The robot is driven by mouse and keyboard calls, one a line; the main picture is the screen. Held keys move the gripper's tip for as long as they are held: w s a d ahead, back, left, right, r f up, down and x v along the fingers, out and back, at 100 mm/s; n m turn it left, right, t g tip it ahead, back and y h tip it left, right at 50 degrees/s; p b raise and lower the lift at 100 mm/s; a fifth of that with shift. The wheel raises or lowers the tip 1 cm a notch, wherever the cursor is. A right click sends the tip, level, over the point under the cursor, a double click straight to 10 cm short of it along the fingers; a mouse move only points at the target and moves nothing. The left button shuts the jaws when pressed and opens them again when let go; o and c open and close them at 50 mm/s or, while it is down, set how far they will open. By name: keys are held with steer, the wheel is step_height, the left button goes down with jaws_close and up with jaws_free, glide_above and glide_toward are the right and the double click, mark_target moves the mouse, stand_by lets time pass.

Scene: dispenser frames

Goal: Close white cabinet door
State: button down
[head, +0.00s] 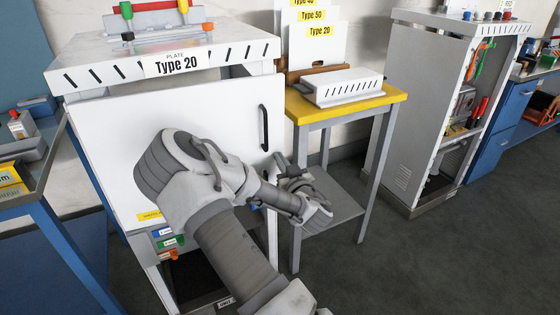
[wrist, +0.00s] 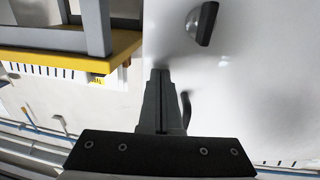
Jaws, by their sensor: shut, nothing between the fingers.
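The white cabinet (head: 165,62) labelled "Type 20" stands at the left in the head view. Its white door (head: 120,140) appears slightly ajar, with a dark gap above its top right part. A black handle (head: 264,127) is near the door's right edge. My gripper (head: 281,162) is shut and empty, just below and right of the handle, by that edge. In the wrist view the shut fingers (wrist: 160,74) overlap the white door surface (wrist: 265,85); contact cannot be told. A dark half-round piece (wrist: 202,22) and a curved black bar (wrist: 186,110) show there. My arm hides the door's lower middle.
A yellow-topped table (head: 350,108) with a white vented box (head: 342,88) stands right of the cabinet; its yellow edge (wrist: 62,62) also shows in the wrist view. A grey tool cabinet (head: 425,105) stands farther right. Open floor (head: 430,260) lies at front right.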

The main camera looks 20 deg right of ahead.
mark_target(273, 145)
steer(key=shift+w, duration=0.25)
steer(key=w+y, duration=0.1)
steer(key=w, duration=0.1)
steer(key=w+n+b, duration=0.1)
steer(key=w, duration=0.1)
steer(key=w+y+b, duration=0.1)
steer(key=w, duration=0.1)
steer(key=shift+w+d+n+y, duration=0.2)
steer(key=shift+d+n+y, duration=0.1)
steer(key=shift+d, duration=0.05)
steer(key=shift+w+r, duration=0.15)
steer(key=shift+r, duration=0.2)
steer(key=shift+a, duration=0.1)
stand_by(0.4)
